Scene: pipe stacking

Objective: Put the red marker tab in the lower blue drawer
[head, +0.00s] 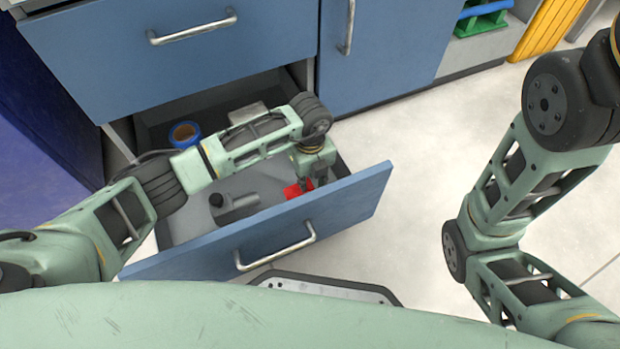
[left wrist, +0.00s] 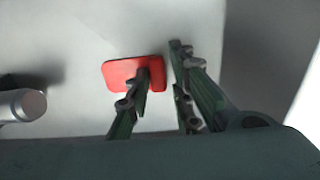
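The lower blue drawer (head: 345,205) is pulled open, with its grey floor showing. The red marker tab (head: 297,190) is inside it, close behind the front panel, and appears to lie flat on the floor. My left gripper (head: 316,184) reaches down into the drawer just right of the tab.
The closed upper drawer (head: 200,60) overhangs the back. A blue cabinet door (head: 385,50) stands right of it. The floor at right is clear.

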